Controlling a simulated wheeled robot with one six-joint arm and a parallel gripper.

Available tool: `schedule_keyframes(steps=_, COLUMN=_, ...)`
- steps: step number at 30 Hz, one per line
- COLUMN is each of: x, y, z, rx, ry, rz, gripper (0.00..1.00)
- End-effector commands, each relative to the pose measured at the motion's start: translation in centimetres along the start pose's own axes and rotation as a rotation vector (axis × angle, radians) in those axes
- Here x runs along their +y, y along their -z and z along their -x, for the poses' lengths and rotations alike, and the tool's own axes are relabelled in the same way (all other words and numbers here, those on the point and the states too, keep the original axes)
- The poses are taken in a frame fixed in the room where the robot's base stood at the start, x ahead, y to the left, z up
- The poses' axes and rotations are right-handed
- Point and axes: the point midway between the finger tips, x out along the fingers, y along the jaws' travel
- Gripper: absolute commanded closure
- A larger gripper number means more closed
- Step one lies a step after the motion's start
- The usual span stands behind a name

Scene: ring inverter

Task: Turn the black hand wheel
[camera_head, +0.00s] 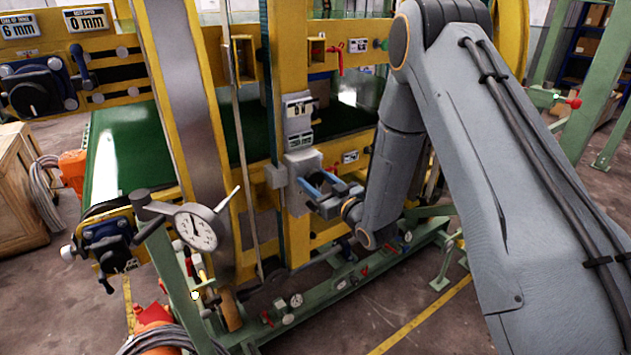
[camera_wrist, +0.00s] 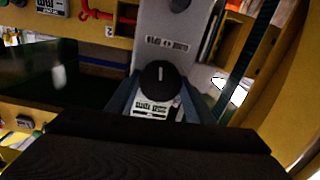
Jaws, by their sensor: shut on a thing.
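The black hand wheel (camera_wrist: 160,80) shows in the wrist view as a small round black knob with a white line on its face, on a light grey panel. The white line stands about upright. My gripper (camera_wrist: 161,100) has one blue-grey finger on each side of it and is shut on it. A dark part of my gripper fills the lower wrist view and hides what is below. In the head view my gripper (camera_head: 317,186) is at a grey box (camera_head: 301,163) on a yellow upright, and the wheel itself is hidden there.
A dial gauge (camera_head: 196,228) with levers stands left of my gripper. Black knobs sit on the machine at upper left (camera_head: 35,94) and lower left (camera_head: 105,241). A green rail (camera_head: 350,275) with small valves runs below. Floor is clear at the lower right of the rail.

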Motion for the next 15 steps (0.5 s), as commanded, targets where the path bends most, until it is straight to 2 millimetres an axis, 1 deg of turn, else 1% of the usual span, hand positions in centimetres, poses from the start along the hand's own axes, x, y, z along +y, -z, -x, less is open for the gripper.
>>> schedule_keyframes(steps=8, x=-0.04, y=-0.08, z=-0.09, rx=-0.001, ry=-0.004, rz=-0.047, gripper=0.74)
schedule_keyframes(steps=15, x=0.01, y=-0.07, z=-0.18, rx=0.001, ry=-0.004, rz=-0.191, gripper=0.74)
